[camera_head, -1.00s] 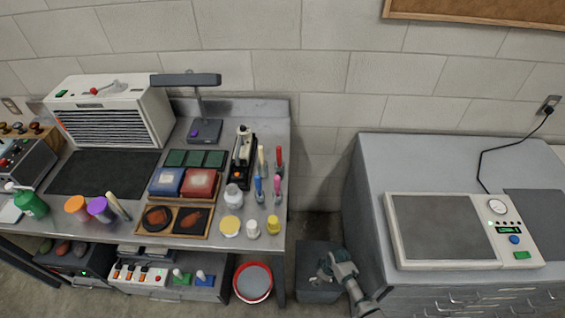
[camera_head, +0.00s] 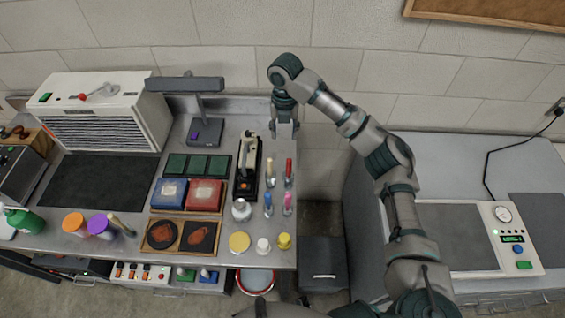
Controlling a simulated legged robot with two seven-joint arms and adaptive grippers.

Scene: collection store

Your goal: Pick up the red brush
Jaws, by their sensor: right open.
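The red brush (camera_head: 289,172) stands upright near the right edge of the left workbench, at the back right of a small group of brushes. A cream-handled brush (camera_head: 270,171) is left of it, a blue brush (camera_head: 268,204) is at front left, and a pink brush (camera_head: 288,204) is in front. My right gripper (camera_head: 285,134) points down with its fingers apart and empty. In the picture it is just above the red brush, toward the bench's back edge, and apart from it. My left gripper is not in view.
A black microscope-like device (camera_head: 247,168) stands left of the brushes. Small jars, including a yellow one (camera_head: 284,241), stand in front. A lamp (camera_head: 203,100) rises at the back. A gap separates this bench from the grey cabinet (camera_head: 440,148) at right.

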